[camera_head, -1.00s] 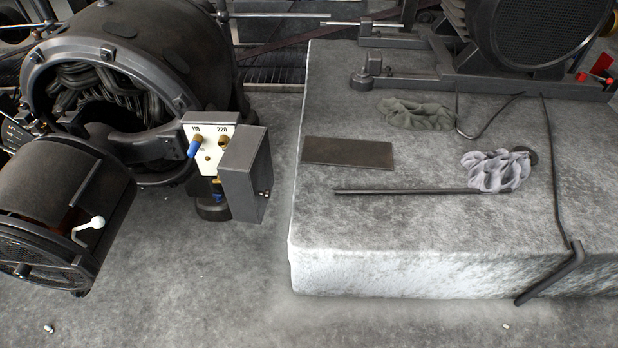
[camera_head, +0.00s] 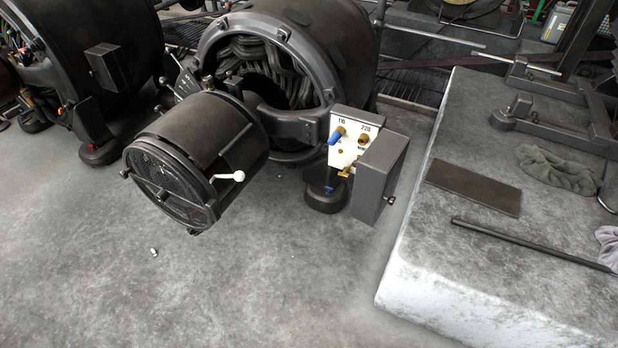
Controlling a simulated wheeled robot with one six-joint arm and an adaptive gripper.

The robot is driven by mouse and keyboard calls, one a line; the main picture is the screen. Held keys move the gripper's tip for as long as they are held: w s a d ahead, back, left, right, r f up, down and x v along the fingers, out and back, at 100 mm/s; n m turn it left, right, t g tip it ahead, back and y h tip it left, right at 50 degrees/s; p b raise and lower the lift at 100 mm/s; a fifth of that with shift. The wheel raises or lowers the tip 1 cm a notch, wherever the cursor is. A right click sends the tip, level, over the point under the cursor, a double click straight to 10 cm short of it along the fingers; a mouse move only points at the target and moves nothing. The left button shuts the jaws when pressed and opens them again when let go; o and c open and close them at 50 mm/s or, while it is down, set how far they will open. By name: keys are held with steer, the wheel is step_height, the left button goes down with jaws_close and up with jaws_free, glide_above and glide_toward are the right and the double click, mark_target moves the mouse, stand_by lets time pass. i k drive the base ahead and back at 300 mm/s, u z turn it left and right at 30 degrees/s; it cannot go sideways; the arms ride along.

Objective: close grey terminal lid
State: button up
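The grey terminal lid (camera_head: 379,178) stands swung open on the right side of a terminal box on the dynamo (camera_head: 300,60). The white terminal panel (camera_head: 352,142) beside it is exposed, marked 110 and 220. A blue-handled plug (camera_head: 335,136) sits at the 110 side, and a brass terminal shows under the 220 mark. A small knob is on the lid's right edge. My gripper is not in view.
A stone plinth (camera_head: 480,290) stands right of the lid, with a dark plate (camera_head: 474,187), a rod (camera_head: 530,244) and a grey-green rag (camera_head: 558,170) on it. A mesh-ended drum (camera_head: 195,160) with a white-knobbed lever projects at left.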

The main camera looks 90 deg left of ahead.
mark_target(377, 170)
steer(key=u, duration=2.5)
steer(key=k, duration=0.5)
steer(key=z, duration=0.3)
steer(key=i, duration=0.6)
steer(key=u, duration=0.4)
